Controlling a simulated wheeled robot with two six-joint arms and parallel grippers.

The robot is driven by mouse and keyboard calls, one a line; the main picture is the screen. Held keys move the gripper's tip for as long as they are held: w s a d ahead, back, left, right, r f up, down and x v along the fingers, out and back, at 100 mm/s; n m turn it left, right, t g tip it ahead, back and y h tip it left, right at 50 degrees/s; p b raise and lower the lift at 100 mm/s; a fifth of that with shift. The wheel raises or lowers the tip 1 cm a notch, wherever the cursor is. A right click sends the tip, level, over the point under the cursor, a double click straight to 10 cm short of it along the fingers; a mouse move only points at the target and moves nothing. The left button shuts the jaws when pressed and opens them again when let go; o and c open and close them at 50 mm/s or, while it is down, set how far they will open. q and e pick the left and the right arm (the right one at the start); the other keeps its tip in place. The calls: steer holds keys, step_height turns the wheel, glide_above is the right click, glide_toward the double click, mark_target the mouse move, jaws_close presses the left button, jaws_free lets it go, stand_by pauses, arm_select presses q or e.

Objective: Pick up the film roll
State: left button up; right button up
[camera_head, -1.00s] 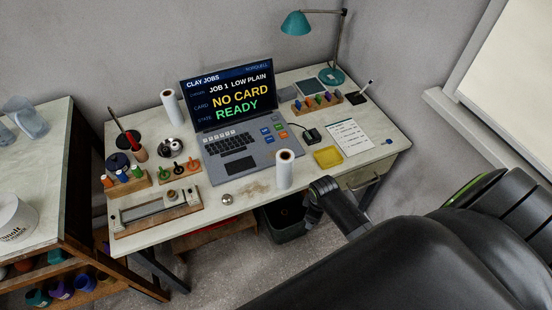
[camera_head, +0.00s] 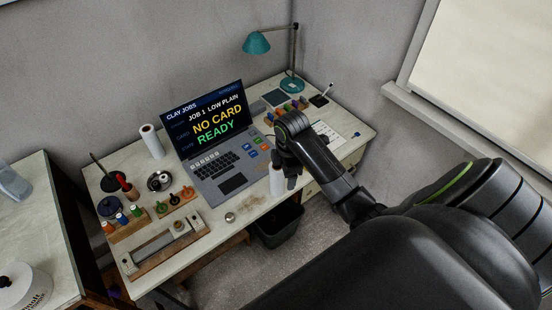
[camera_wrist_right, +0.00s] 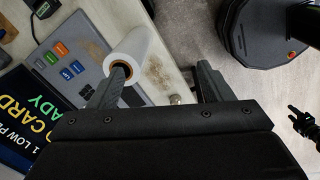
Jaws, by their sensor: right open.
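A white film roll (camera_head: 276,180) with a brown core stands upright near the desk's front edge. It also shows in the right wrist view (camera_wrist_right: 142,46). My right gripper (camera_head: 288,172) is open and empty, just above and beside this roll. In the wrist view its fingers (camera_wrist_right: 161,82) are apart, and the left one overlaps the roll's core end; I cannot tell if they touch. A second white roll (camera_head: 152,141) stands left of the laptop. My left gripper (camera_wrist_right: 301,119) shows small at the right of the wrist view, its fingers apparently apart.
An open laptop (camera_head: 222,166) reads "NO CARD READY" behind the roll. A small metal knob (camera_head: 229,217) sits left of the roll. A wooden-based tool (camera_head: 165,248) and peg racks fill the desk's left. A dark bin (camera_head: 278,224) stands below the front edge.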

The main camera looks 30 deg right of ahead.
mark_target(277, 173)
steer(key=w+r+n, duration=0.1)
steer(key=w+r, duration=0.1)
steer(key=w+d+r+n, duration=0.1)
steer(key=shift+w+r, duration=0.35)
steer(key=w+r+n+g, duration=0.1)
steer(key=w+r+n, duration=0.2)
steer(key=r, duration=0.1)
steer(key=f+b, duration=0.3)
steer(key=f, duration=0.2)
steer(key=f+b, duration=0.3)
steer(key=f, duration=0.3)
steer(key=f+b, duration=0.3)
steer(key=f, duration=0.2)
steer(key=shift+s+a+f+b, duration=0.15)
steer(key=shift+s+f+b, duration=0.05)
steer(key=shift+s+b, duration=0.15)
steer(key=shift+f, duration=0.25)
arm_select(q)
step_height(277, 173, down, 10)
steer(key=shift+d+r, duration=0.15)
steer(key=shift+r, duration=0.05)
arm_select(e)
steer(key=c, duration=1.2)
arm_select(q)
steer(key=shift+w, duration=0.1)
arm_select(e)
steer(key=shift+o, duration=0.2)
steer(key=shift+w+r, duration=0.1)
